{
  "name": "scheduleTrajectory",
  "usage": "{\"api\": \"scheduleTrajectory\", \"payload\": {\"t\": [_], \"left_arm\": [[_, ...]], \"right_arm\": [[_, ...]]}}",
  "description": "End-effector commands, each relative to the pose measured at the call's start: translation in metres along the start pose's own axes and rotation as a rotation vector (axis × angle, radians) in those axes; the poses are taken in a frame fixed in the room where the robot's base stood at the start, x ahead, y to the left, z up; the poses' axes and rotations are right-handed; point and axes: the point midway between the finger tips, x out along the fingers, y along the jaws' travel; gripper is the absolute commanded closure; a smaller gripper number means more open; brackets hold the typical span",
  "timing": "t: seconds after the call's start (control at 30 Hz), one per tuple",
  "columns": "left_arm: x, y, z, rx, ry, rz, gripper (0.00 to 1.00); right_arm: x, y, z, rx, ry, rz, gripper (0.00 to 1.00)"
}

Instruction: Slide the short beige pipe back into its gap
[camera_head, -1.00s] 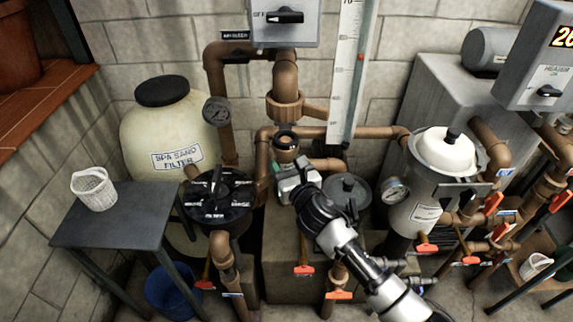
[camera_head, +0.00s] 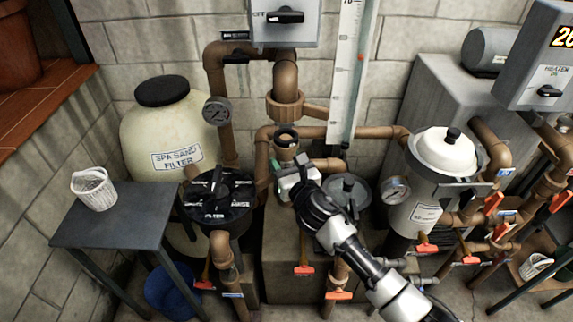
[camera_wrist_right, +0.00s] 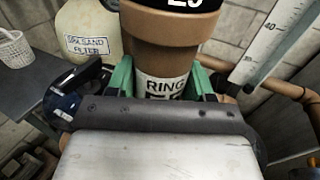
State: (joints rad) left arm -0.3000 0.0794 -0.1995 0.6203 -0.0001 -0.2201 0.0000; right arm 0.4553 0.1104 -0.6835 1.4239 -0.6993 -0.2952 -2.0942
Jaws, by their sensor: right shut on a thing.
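A short beige-brown pipe (camera_head: 286,152) stands roughly upright under the wide brown coupling (camera_head: 286,106) of the wall pipe. Its open top with a dark band faces up, apart from the coupling in the picture. In the right wrist view the pipe (camera_wrist_right: 168,45) shows a white "RING" label and a black band with white characters. My right gripper (camera_head: 292,176) is shut on it. Its green fingers flank the pipe low down in the wrist view. The pipe's lower end and whatever lies below it are hidden by the gripper. My left gripper is not in view.
The black filter valve (camera_head: 216,198) stands close on the left. A grey lid (camera_head: 348,190) and a metal canister (camera_head: 430,200) with a gauge are on the right. A thermometer strip (camera_head: 349,70) hangs behind. A dark table (camera_head: 130,222) with a white basket stands at left.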

Motion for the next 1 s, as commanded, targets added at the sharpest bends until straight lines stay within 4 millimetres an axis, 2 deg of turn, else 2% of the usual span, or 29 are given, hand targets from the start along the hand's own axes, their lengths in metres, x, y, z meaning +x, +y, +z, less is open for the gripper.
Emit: {"api": "scheduleTrajectory", "payload": {"t": [1.0], "left_arm": [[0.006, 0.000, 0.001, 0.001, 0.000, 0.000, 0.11]], "right_arm": [[0.021, -0.008, 0.001, 0.000, -0.003, 0.001, 0.69]]}}
